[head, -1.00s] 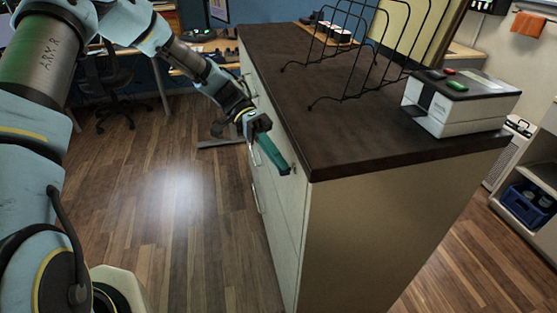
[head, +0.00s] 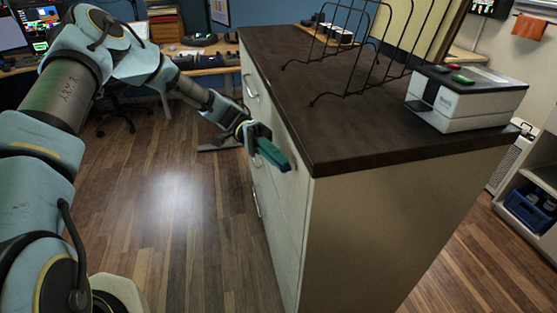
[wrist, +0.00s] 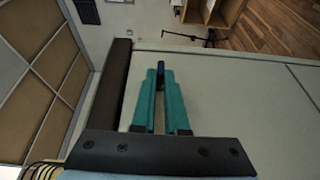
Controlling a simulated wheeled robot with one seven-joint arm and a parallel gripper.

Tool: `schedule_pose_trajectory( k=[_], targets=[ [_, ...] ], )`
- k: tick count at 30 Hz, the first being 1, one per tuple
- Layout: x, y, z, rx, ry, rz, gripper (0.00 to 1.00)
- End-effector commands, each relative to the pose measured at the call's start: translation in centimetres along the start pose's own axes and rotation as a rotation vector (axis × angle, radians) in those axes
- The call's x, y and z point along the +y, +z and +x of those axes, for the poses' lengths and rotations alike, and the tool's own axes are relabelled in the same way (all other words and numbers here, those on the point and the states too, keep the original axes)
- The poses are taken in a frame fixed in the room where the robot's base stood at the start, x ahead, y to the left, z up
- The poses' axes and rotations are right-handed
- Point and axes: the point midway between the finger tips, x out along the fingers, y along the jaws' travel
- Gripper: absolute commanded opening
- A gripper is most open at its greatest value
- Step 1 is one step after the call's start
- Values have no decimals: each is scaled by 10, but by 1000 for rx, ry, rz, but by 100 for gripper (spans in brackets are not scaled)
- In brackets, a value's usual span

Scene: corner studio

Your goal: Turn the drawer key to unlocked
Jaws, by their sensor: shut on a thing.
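My gripper (head: 272,153) reaches the pale drawer front (head: 277,205) of the dark-topped cabinet, just below the top's near edge. In the wrist view, its teal fingers (wrist: 160,76) are closed at the tips on a small dark blue piece, the drawer key (wrist: 161,66). Only the key's end shows; the fingers cover the rest. The lock and the angle of the key cannot be made out. In the head view the key is hidden by the fingers.
The dark countertop (head: 290,100) overhangs close beside my gripper. A wire rack (head: 360,55) and a grey-white device (head: 466,98) stand on it. Drawer handles (head: 250,87) stick out from the front. The wooden floor (head: 170,210) left of the cabinet is clear.

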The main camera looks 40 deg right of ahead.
Motion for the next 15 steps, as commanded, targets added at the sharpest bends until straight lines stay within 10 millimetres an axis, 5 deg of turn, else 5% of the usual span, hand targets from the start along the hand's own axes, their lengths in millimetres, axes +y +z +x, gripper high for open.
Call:
schedule_pose_trajectory(
  k=[6,7,15],
  targets=[
    [0,0,0,2,-2,0,0],
    [0,0,0,3,-2,0,14],
    [0,0,0,1,-1,0,41]
  ],
)
